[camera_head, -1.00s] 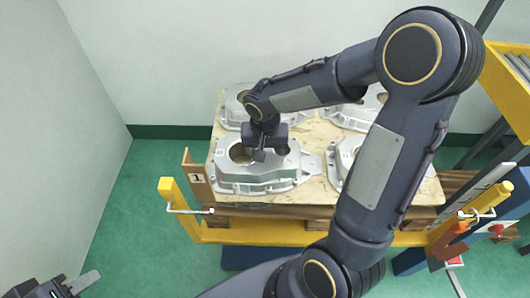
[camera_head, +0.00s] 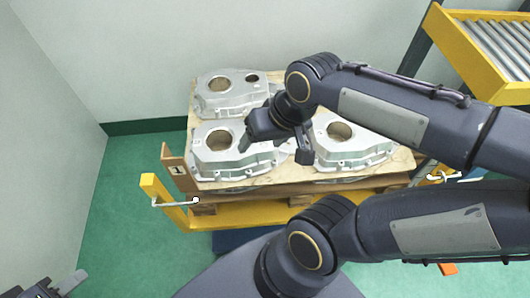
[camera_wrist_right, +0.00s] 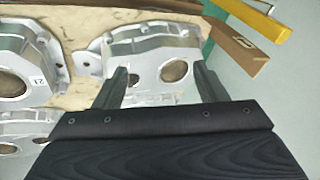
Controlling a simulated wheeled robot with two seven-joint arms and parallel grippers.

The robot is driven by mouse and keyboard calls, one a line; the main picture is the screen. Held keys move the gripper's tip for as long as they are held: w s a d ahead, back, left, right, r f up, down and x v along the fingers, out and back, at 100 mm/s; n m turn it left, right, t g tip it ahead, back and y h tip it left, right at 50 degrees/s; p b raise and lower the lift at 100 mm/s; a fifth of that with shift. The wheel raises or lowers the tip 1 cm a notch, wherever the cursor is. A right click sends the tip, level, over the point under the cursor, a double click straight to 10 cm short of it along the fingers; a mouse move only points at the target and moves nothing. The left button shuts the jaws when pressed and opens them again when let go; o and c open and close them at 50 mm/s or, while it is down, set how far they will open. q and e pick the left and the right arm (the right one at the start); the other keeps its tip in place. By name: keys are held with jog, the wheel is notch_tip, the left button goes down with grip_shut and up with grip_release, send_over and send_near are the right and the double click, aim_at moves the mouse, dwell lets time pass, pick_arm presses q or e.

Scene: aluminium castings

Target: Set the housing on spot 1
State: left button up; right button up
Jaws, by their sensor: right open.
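A silver housing (camera_head: 212,160) lies flat on the board at the front left, beside the sign marked 1 (camera_head: 177,167). In the right wrist view this housing (camera_wrist_right: 152,45) shows beyond and between the fingers, with the sign (camera_wrist_right: 238,45) at upper right. My right gripper (camera_head: 276,148) is open and empty, above the housing's right side; its near jaw covers part of the housing. My left gripper (camera_head: 58,288) is at the lower left corner, mostly out of frame, away from the board. Its jaws are too cut off to read.
Other housings lie on the board (camera_head: 240,181): one behind (camera_head: 228,98), one at right (camera_head: 345,155). My right arm hides the back right. A yellow frame (camera_head: 235,217) runs along the front. A roller conveyor (camera_head: 495,40) stands at upper right. Green floor at left is clear.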

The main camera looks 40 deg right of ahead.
jog(key=shift+n+t+y, duration=0.6)
jog(key=shift+n+t, duration=0.3)
jog(key=shift+s+a, duration=0.35)
jog(key=shift+s, duration=0.35)
jog(key=shift+s+a, duration=0.35)
jog(key=shift+s, duration=0.3)
jog(key=shift+s+a, duration=0.35)
jog(key=shift+s, duration=0.35)
